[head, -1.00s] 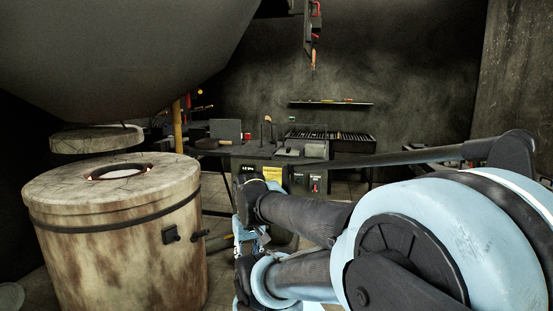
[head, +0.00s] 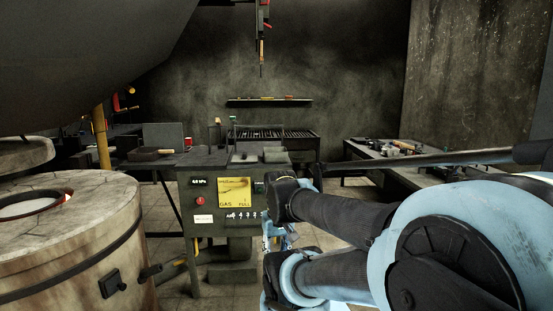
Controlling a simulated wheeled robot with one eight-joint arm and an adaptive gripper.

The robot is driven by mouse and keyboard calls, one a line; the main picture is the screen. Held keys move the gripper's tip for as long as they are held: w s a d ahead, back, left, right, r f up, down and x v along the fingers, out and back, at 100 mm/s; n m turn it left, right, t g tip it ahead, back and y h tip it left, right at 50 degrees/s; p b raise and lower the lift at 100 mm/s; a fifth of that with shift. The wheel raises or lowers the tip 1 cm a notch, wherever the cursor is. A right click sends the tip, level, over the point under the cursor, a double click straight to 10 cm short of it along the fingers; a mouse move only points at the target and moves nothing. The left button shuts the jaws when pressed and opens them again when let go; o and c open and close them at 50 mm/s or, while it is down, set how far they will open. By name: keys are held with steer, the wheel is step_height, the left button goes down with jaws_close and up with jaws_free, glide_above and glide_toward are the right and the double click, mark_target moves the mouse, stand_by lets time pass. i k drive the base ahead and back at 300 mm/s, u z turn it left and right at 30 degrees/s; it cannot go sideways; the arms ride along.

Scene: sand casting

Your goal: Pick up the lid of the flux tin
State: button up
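I cannot make out the flux tin or its lid for certain in the head view. A small red item (head: 188,142) stands on the back bench left of centre, too small to tell what it is. My gripper (head: 281,238) is low in the middle, in front of the control bench and partly hidden by my arm. I cannot see whether its fingers are apart or whether they hold anything.
A control bench (head: 205,232) with a yellow gauge is ahead. A table (head: 385,165) with tools stands at right. A wall shelf (head: 235,101) is behind. Floor shows between.

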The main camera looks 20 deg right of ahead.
mark_target(244, 158)
steer(key=z, duration=0.55)
steer(key=i, duration=1.25)
steer(key=z, duration=0.2)
